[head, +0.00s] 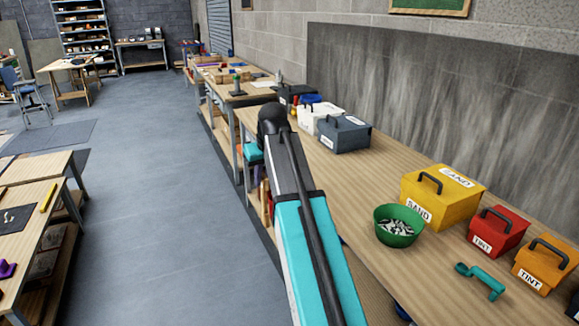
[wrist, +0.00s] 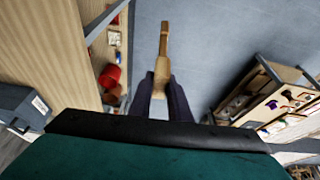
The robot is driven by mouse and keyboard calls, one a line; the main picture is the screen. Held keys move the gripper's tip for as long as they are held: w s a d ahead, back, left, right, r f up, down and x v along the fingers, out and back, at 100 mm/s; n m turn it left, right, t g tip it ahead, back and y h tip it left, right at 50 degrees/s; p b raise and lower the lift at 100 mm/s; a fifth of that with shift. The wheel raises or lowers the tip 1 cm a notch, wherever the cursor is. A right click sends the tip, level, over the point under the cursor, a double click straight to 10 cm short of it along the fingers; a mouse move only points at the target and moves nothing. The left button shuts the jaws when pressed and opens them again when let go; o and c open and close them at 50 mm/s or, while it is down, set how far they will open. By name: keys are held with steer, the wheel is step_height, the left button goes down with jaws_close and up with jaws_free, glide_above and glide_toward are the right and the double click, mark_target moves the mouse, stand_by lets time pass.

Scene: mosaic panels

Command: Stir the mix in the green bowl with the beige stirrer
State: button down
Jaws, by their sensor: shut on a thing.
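The green bowl (head: 391,238) stands upright on the long wooden bench in the head view, with a mix of pale and dark bits in it. My gripper (wrist: 164,88) shows in the wrist view, its dark fingers shut on the beige stirrer (wrist: 164,45). The stirrer sticks out beyond the fingers, over the grey floor beside the bench, well apart from the bowl. The bowl does not show in the wrist view.
Right of the bowl are a yellow SAND box (head: 437,199), a red TINT box (head: 497,232), an orange TINT box (head: 546,264) and a teal handled tool (head: 481,281). Grey (head: 344,135) and white (head: 318,116) boxes stand farther back. The bench between them and the bowl is clear.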

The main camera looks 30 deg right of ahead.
steer(key=s+a+f, duration=0.1)
steer(key=a+f, duration=0.1)
steer(key=a, duration=0.8)
steer(key=s+a+f, duration=0.2)
steer(key=a, duration=0.8)
steer(key=shift+f+n, duration=0.25)
steer(key=shift+n, duration=0.05)
